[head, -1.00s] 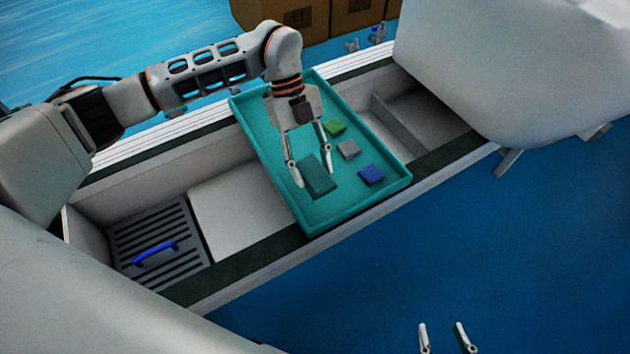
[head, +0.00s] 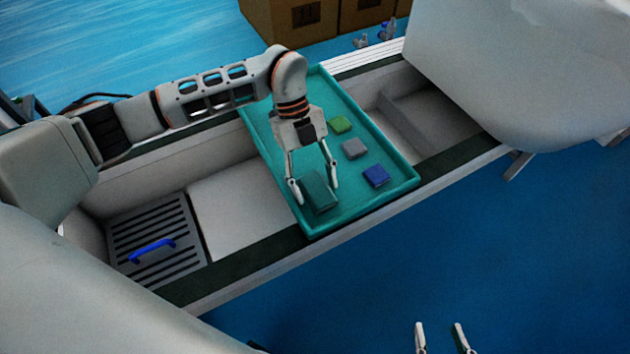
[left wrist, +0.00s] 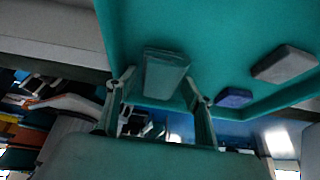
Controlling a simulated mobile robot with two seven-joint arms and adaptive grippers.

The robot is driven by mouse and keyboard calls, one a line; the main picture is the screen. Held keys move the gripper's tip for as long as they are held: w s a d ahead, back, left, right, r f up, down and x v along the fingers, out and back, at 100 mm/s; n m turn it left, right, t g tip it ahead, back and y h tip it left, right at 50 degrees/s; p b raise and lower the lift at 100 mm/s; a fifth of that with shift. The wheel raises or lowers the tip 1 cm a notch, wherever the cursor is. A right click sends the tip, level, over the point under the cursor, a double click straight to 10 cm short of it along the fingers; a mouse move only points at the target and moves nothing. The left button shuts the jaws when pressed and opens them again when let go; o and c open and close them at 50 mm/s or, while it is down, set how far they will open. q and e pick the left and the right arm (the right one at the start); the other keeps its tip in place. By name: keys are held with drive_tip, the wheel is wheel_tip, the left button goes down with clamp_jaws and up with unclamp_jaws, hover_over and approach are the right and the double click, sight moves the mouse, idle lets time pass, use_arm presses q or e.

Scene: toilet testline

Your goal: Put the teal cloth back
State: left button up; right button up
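The teal cloth (head: 319,192) is a folded block over the front corner of the teal tray (head: 270,140). My left gripper (head: 316,194) reaches down from above with one finger on each side of the cloth, and appears closed on it. The left wrist view also shows the cloth (left wrist: 165,75) between the fingertips (left wrist: 160,80), close to both. Whether the cloth's underside touches the tray floor is unclear. My right gripper (head: 440,335) is at the bottom edge of the head view, fingers apart and empty.
Green (head: 341,124), grey (head: 355,148) and blue (head: 376,176) cloths lie in the tray. Left is a slatted drain grate (head: 150,235) with a blue handle. An open compartment (head: 430,115) lies right of the tray. Boxes (head: 300,18) stand on the floor behind.

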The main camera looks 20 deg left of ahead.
sight(317, 187)
drive_tip(key=shift+s+d+f, duration=0.1)
drive_tip(key=shift+f, duration=0.05)
use_arm(q)
drive_tip(key=shift+r, duration=0.3)
drive_tip(key=v, duration=0.2)
drive_tip(key=shift+w+a+r+p, duration=0.15)
drive_tip(key=shift+w+r+p, duration=0.1)
drive_tip(key=shift+r+p, duration=0.15)
drive_tip(key=p+v, duration=0.1)
drive_tip(key=v, duration=0.7)
drive_tip(key=shift+a+r+p, duration=0.2)
drive_tip(key=shift+r+p, duration=0.05)
drive_tip(key=shift+p, duration=0.15)
use_arm(e)
drive_tip(key=d+f, duration=0.1)
drive_tip(key=s+d, duration=0.1)
drive_tip(key=d, duration=0.1)
drive_tip(key=shift+s+f+n+g+h, duration=0.15)
drive_tip(key=shift+f+n+g+h, duration=0.15)
drive_tip(key=shift+f+g+h, duration=0.1)
drive_tip(key=shift+a+r, duration=0.15)
